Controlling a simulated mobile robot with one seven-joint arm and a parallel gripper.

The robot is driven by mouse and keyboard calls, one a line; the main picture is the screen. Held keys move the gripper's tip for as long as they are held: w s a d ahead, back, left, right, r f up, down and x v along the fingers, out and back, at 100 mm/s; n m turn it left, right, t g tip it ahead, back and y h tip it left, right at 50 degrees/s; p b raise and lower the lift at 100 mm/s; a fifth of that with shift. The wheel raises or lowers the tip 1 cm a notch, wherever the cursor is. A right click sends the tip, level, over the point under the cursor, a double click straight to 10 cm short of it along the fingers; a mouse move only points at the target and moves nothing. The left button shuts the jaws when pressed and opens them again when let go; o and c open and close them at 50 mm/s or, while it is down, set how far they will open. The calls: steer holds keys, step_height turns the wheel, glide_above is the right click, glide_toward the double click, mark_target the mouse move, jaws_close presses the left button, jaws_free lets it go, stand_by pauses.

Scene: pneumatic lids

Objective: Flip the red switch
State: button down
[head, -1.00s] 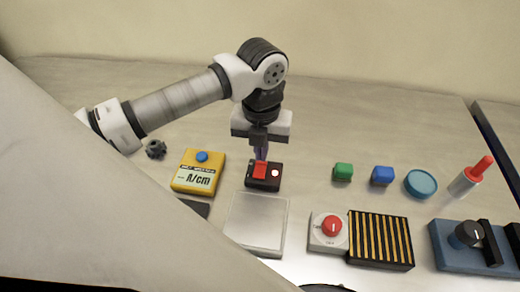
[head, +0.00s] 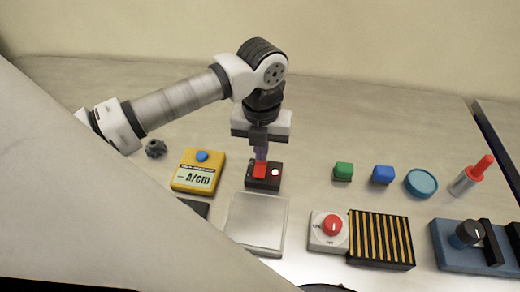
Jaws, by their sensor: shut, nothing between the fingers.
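The red switch (head: 260,170) is a red rocker on a small black box (head: 250,184). A small light (head: 275,173) glows pale on the box's right side. My gripper (head: 261,155) points down right over the red rocker, its fingers shut with nothing between them. The fingertips are at the far edge of the rocker; I cannot tell whether they touch it.
A yellow meter box (head: 198,180) stands left of the switch, and a grey plate (head: 256,225) lies in front. The table behind is mostly clear.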

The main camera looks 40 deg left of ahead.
steer(key=shift+f+b, duration=0.85)
steer(key=shift+b, duration=0.05)
steer(key=shift+r, duration=0.1)
stand_by(0.3)
steer(key=shift+r+p, duration=1.5)
steer(key=shift+r, duration=1.95)
